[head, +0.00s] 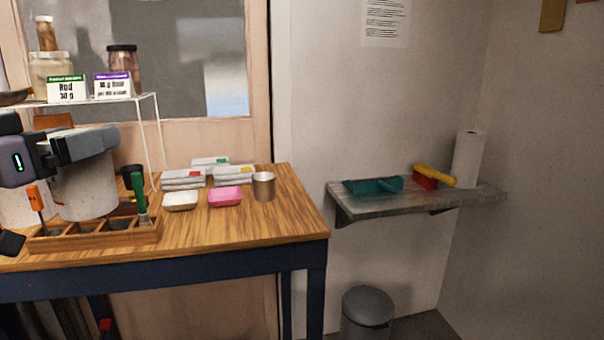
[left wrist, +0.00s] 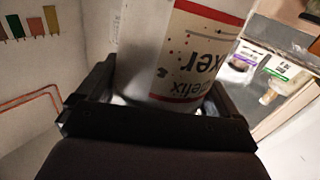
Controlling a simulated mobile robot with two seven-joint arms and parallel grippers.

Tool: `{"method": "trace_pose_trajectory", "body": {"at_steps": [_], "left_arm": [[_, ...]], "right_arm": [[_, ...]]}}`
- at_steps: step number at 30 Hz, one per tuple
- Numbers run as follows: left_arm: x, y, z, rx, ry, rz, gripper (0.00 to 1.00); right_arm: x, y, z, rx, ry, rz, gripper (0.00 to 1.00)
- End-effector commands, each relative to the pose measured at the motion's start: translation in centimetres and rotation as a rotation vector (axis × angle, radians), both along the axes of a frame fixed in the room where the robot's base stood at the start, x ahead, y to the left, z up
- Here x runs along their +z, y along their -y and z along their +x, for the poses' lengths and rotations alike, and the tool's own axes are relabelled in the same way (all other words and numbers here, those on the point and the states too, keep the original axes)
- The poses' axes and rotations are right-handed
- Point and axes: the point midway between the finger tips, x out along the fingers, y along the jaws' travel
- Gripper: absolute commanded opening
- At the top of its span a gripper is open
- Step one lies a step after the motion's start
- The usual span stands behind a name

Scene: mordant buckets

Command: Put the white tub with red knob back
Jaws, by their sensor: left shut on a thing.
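My left gripper (head: 85,147) is shut on a white speckled tub (head: 88,195) over the left part of the wooden table, behind the wooden rack. In the left wrist view the tub (left wrist: 190,50) sits between the fingers of my left gripper (left wrist: 160,112), and a white label with red bands and dark lettering shows on its side. I cannot tell whether the tub touches the table. My right gripper is not in view.
A wooden rack (head: 130,238) holds a green-handled tool (head: 138,192) and an orange-handled one (head: 35,198). A raised white shelf (head: 145,97) carries jars and cards. Stacked packets (head: 183,179), a white dish (head: 180,200), a pink dish (head: 225,197) and a metal cup (head: 263,186) stand right. The table's front right is clear.

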Motion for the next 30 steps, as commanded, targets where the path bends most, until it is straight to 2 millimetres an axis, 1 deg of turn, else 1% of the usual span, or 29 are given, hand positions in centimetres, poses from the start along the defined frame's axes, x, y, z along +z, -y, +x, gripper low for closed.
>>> {"method": "trace_pose_trajectory", "body": {"at_steps": [1, 5, 7, 10, 12, 14, 18, 20, 24, 30], "left_arm": [[-1.2, 0.3, 0.6, 0.007, -0.004, -0.003, 0.5], [-4.4, 0.8, 1.9, 0.035, -0.005, -0.003, 0.5], [-6.5, 1.2, 2.4, 0.054, -0.006, -0.004, 0.5], [-9.8, 1.8, 3.0, 0.087, -0.006, -0.005, 0.5], [-12.2, 2.2, 3.1, 0.11, -0.008, -0.005, 0.5], [-14.1, 2.6, 3.1, 0.131, -0.006, -0.006, 0.5], [-18.6, 3.4, 2.4, 0.179, -0.007, -0.007, 0.5], [-20.4, 3.8, 1.8, 0.2, -0.007, -0.007, 0.5], [-24.3, 4.8, 0.1, 0.243, -0.006, -0.008, 0.5], [-28.9, 6.2, -3.1, 0.296, -0.005, -0.008, 0.5]], "right_arm": [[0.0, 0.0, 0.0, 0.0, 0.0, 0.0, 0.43], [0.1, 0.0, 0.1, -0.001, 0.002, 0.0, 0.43], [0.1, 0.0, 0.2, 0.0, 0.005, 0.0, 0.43], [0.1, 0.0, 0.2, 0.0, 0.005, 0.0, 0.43], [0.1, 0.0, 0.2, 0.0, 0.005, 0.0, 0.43], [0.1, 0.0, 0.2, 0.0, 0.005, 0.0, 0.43], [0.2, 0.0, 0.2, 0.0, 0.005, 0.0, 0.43], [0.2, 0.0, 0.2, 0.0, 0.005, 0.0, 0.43], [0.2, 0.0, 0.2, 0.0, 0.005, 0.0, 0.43], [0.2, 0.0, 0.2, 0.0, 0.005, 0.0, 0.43]]}}
